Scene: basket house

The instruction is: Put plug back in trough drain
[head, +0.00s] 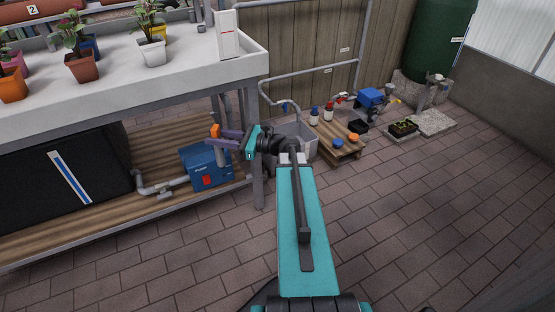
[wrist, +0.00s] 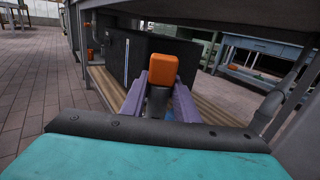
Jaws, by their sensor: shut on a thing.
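My gripper (head: 220,139) has purple fingers and is shut on an orange plug (head: 214,131). In the wrist view the plug (wrist: 164,68) stands up between the fingers (wrist: 160,92), with a dark part below its orange top. The gripper is out to the left, below the front edge of the white trough (head: 190,72) and in front of the lower shelf. Several potted plants stand in the trough. I cannot make out the trough's drain opening in either view.
A blue pump (head: 206,167) sits on the wooden shelf (head: 150,205) near the gripper. A grey bench leg (head: 257,186) stands close to the wrist. A grey bin (head: 302,136) and a low pallet (head: 342,147) lie beyond the arm. The paved floor at right is clear.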

